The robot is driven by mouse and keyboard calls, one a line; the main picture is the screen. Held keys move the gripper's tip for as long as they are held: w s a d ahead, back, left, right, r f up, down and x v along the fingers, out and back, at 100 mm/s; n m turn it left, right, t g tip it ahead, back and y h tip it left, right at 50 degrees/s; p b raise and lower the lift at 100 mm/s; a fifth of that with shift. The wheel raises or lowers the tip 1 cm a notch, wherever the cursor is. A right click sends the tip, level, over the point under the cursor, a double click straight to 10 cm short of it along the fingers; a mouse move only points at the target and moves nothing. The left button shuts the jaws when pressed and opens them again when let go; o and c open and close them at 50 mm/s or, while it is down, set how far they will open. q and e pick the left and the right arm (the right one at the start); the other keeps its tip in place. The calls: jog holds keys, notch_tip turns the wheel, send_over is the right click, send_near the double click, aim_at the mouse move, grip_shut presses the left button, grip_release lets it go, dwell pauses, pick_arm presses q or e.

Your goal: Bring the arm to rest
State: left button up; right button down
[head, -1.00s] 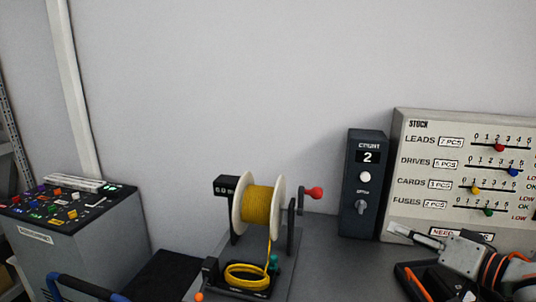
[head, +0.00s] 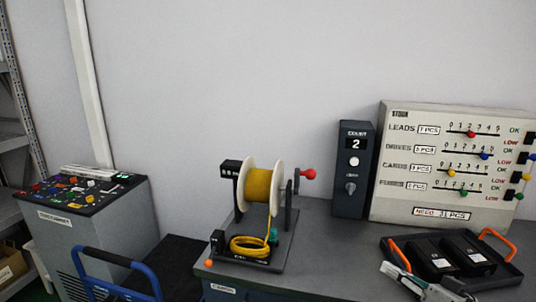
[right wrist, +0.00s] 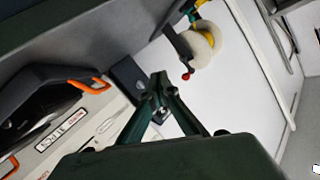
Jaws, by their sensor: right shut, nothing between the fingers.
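My right gripper (head: 388,270) is low at the right of the head view, in front of the black tray's left end. Its fingers are together and hold nothing. In the right wrist view its fingertips (right wrist: 158,78) meet in the middle of the picture. Most of the right arm is outside the head view. My left gripper is in neither view now.
A black tray (head: 508,277) with orange handles holds dark boxes. A stock panel (head: 395,207) and a counter box (head: 349,206) reading 2 stand behind. A yellow cable spool (head: 259,186) is on the bench. A blue-handled cart (head: 107,258) and a button console (head: 97,228) stand left.

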jog(key=s+a+f+n+h, duration=0.1)
jog(key=s+f, duration=0.2)
jog(key=f, duration=0.4)
jog(key=s+a+f+g+h, duration=0.1)
jog(key=s+f, duration=0.2)
jog(key=f, duration=0.4)
jog(key=s+f+n+h, duration=0.1)
jog(key=s+f, duration=0.2)
jog(key=f, duration=0.3)
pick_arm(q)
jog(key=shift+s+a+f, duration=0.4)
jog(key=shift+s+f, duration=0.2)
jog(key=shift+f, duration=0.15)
pick_arm(e)
jog(key=s+a+f+n+g+h, duration=0.1)
jog(key=s+a+f, duration=0.1)
jog(key=s+f, duration=0.5)
jog(key=s+a+f+n+g+h, duration=0.1)
jog(key=s+a+f, duration=0.2)
jog(key=s+f, duration=0.3)
jog(key=shift+s+f+g, duration=0.4)
jog(key=shift+f, duration=0.05)
jog(key=shift+a, duration=0.1)
